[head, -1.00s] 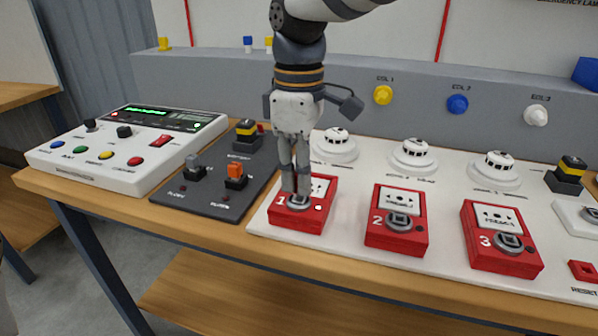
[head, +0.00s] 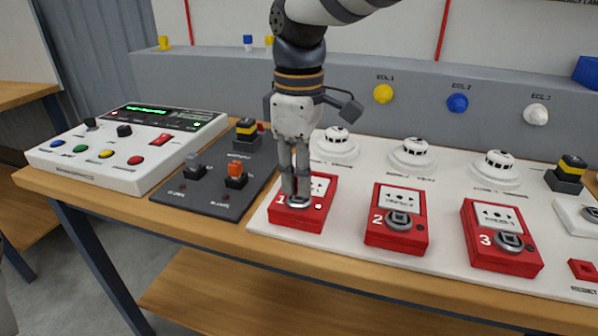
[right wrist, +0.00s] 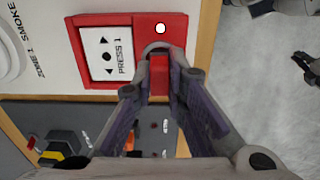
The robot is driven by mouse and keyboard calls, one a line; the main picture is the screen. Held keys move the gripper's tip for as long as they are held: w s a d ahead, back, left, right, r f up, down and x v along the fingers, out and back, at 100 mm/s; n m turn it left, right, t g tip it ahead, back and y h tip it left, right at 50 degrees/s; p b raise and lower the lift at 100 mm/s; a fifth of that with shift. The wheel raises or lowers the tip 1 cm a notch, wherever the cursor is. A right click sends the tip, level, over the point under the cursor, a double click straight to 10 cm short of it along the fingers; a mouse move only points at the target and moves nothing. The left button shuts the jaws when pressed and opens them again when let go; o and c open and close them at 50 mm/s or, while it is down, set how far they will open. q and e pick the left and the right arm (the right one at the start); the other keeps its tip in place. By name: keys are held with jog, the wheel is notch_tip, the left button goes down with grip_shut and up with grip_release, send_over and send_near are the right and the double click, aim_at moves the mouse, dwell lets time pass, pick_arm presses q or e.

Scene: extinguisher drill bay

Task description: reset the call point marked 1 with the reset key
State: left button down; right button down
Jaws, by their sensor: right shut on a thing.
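The red call point marked 1 (head: 312,216) lies at the left end of the white board, with a white press plate. In the right wrist view, call point 1 (right wrist: 172,28) shows its plate, a small lit white spot and a grey round lock. My right gripper (head: 299,197) points down over the lock. Its fingers are shut on a narrow red piece, which looks like the reset key (right wrist: 159,75), standing at the lock. How deep the key sits is hidden.
Call points 2 (head: 397,222) and 3 (head: 501,240) stand to the right, with smoke detectors (head: 413,154) behind. A dark switch panel (head: 217,181) and a white control panel (head: 130,147) lie left. A red reset holder (head: 583,270) is at the far right.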

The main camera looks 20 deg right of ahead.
jog(key=shift+f, duration=0.45)
dwell(0.3)
jog(key=m, duration=0.4)
jog(key=shift+m, duration=2.6)
jog(key=m, duration=0.4)
jog(key=shift+m, duration=0.4)
